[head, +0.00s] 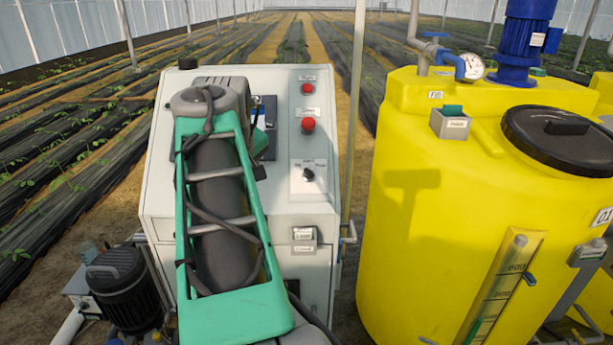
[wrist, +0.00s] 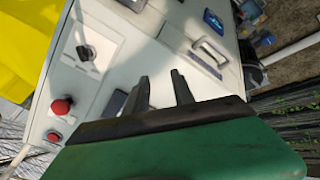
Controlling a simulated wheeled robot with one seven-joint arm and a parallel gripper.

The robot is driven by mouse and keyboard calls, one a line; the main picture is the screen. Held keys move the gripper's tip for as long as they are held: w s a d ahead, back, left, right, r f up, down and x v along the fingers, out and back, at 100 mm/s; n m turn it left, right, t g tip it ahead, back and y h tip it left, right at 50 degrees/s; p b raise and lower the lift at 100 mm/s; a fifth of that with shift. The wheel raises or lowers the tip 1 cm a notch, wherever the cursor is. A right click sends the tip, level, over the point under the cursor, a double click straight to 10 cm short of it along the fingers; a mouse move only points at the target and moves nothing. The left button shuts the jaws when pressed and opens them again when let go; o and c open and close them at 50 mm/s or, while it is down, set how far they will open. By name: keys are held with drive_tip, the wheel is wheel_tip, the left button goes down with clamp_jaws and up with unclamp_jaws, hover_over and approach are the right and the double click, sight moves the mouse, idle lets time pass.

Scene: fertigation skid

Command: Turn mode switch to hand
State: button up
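The mode switch (head: 308,174) is a small black rotary knob on a white labelled plate, low on the right of the grey cabinet's sloping panel. It also shows in the wrist view (wrist: 87,52), at the upper left. The labels beside it are too small to read surely, and I cannot tell which position the knob points to. My gripper (wrist: 160,76) is open, its two dark fingers apart with nothing between them. It is over the panel, to one side of the switch and not touching it. In the head view my arm mostly hides the gripper and the panel's left part.
Two red buttons, an upper one (head: 307,88) and a larger lower one (head: 308,124), sit above the switch. A yellow tank (head: 410,220) stands right of the cabinet (head: 270,205), past a thin pole (head: 355,100). A black motor (head: 122,285) is at lower left.

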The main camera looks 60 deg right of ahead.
drive_tip(key=m+g+h, duration=0.1)
approach(308, 171)
drive_tip(key=f, duration=0.2)
drive_tip(key=x, duration=0.5)
drive_tip(key=d+x, duration=0.1)
drive_tip(key=x, duration=0.1)
drive_tip(key=shift+w+d, duration=0.15)
drive_tip(key=shift+d, duration=0.05)
drive_tip(key=shift+c, duration=0.5)
clamp_jaws()
